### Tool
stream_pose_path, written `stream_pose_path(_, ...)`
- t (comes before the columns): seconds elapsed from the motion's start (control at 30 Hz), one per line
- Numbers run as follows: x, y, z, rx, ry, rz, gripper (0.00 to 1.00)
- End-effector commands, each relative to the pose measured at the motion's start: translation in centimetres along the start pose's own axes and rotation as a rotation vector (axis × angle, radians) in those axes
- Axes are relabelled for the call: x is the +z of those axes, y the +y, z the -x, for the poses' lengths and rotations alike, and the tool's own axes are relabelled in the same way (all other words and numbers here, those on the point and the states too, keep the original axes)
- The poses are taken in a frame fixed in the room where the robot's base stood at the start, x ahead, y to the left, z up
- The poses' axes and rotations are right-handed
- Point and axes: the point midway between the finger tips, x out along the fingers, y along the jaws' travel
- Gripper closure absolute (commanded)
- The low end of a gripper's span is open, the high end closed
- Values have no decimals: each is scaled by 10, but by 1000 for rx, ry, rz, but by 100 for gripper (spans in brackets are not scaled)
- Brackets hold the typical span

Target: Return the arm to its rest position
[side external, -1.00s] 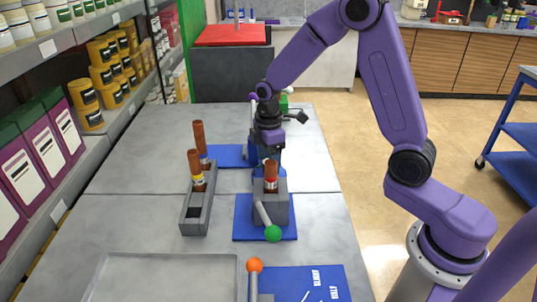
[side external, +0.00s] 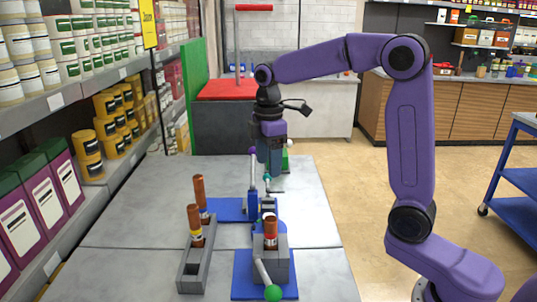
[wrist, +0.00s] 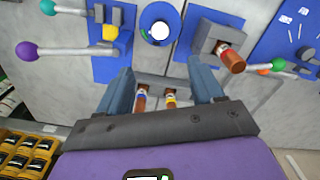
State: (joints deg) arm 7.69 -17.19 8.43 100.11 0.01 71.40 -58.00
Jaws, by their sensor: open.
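My gripper (side external: 270,172) points down above the work table (side external: 125,225), over the blue station at the back. Its jaws are open and empty. In the wrist view its two blue-grey fingers (wrist: 162,78) are spread apart with nothing held. My arm is bent, with its elbow high at the right. A grey rack (side external: 186,274) holds two copper-coloured tubes (side external: 198,190) upright on the left. A third copper-coloured tube (side external: 271,230) stands in a grey block (side external: 283,268) on a blue mat (side external: 240,287). My gripper is apart from all of them.
A lever with a green ball (side external: 273,292) leans at the front of the block. The wrist view shows a purple-balled lever (wrist: 27,50) and a round white-topped part (wrist: 160,30). Shelves of jars (side external: 88,155) line the left. A red-topped box (side external: 240,89) stands behind the table.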

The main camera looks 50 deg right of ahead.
Motion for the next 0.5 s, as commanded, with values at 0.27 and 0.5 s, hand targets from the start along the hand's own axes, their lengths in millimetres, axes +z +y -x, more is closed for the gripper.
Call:
stream_pose_path(0.27,0,0,12,0,0,0,33)
stream_pose_path(0.5,0,-1,12,0,0,0,33)
